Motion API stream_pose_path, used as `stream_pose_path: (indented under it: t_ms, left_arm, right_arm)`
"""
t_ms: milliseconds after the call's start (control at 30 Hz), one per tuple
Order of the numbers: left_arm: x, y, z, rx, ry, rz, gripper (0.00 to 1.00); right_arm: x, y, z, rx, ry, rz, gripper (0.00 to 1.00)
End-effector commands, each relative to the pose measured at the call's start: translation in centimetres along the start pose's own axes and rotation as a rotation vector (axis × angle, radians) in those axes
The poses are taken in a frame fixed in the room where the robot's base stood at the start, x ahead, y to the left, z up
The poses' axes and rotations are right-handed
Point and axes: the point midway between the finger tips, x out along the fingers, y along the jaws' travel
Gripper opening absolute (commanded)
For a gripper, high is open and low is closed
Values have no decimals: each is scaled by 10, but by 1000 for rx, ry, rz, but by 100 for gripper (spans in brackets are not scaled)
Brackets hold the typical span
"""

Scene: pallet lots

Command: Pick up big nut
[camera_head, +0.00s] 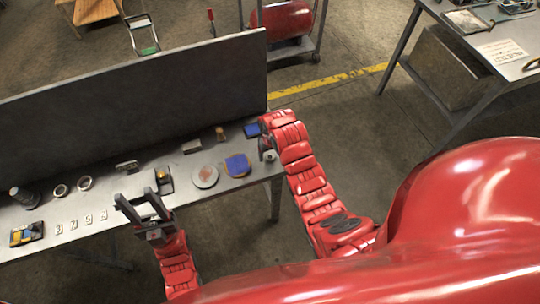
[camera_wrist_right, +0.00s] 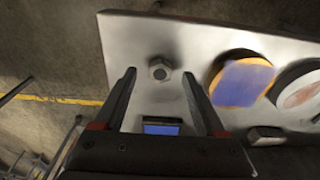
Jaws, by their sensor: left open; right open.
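A grey hexagonal nut (camera_wrist_right: 159,70) lies on the metal table, between and just beyond the fingertips of my right gripper (camera_wrist_right: 158,75) in the right wrist view. That gripper is open and empty, with one finger on each side of the nut in the picture. In the head view the nut (camera_head: 269,157) is small, by the table's right end, close to my right gripper (camera_head: 266,146). My left gripper (camera_head: 136,197) is open and empty over the table's front edge, well left of the nut.
The metal table (camera_head: 225,206) has a tall dark back panel (camera_head: 150,90). A blue item (camera_wrist_right: 160,128) lies near the right gripper. A disc with a blue and orange piece (camera_head: 237,165) and a disc with a reddish piece (camera_head: 205,177) lie left of the nut. Two rings (camera_head: 60,190) lie farther left.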

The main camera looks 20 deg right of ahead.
Motion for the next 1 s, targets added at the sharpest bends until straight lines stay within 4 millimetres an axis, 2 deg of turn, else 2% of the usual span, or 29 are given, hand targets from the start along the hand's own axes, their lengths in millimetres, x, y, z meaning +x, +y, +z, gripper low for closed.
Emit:
stream_pose_path:
  t_ms: [200,433,800,833,1000]
  left_arm:
    - [7,0,-1,0,0,0,50]
    - [6,0,-1,0,-1,0,50]
    - [6,0,-1,0,0,0,50]
    - [6,0,-1,0,-1,0,50]
    - [6,0,-1,0,0,0,50]
  right_arm:
    - [12,0,0,0,-1,0,72]
    - [13,0,0,0,2,0,71]
    - [13,0,0,0,2,0,4]
    - [13,0,0,0,2,0,0]
    - [13,0,0,0,2,0,0]
